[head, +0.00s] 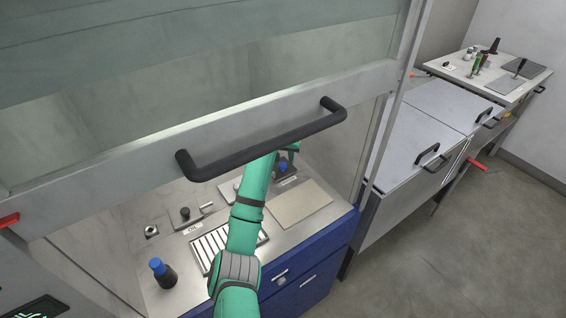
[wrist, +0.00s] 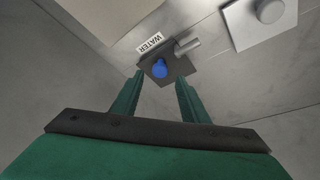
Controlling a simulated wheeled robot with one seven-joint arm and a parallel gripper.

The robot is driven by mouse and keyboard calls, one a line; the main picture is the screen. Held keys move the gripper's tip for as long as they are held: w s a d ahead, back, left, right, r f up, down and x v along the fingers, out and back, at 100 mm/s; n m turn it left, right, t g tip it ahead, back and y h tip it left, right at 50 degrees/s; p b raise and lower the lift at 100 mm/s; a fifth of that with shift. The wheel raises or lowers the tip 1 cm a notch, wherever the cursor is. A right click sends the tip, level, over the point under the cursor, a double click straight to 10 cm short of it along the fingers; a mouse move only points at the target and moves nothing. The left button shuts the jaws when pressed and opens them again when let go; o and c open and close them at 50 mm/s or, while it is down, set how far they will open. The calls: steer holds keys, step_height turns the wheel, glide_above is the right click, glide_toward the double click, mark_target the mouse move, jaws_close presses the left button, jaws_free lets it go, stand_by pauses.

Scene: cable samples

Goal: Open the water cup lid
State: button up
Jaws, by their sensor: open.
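A blue knob-like part (wrist: 160,68) sits on a dark square plate beside a label reading WATER (wrist: 150,42) and a short grey spout (wrist: 187,46). The blue part also shows in the head view (head: 283,168), inside the hood and close to my arm's end. I cannot tell whether it is a cup lid. My gripper (wrist: 159,80) is open, and the blue part appears between its fingertips in the wrist view. I cannot tell whether they touch it. In the head view my gripper is mostly hidden behind the sash handle and my arm.
The hood's raised sash with a black handle (head: 262,140) hangs above my arm. A dark bottle with a blue cap (head: 157,264), a slatted rack (head: 210,246), a black knob fixture (head: 185,213) and a flat beige plate (head: 300,203) are on the hood's worktop.

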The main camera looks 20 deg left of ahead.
mark_target(283, 164)
steer(key=shift+x, duration=2)
jaws_close()
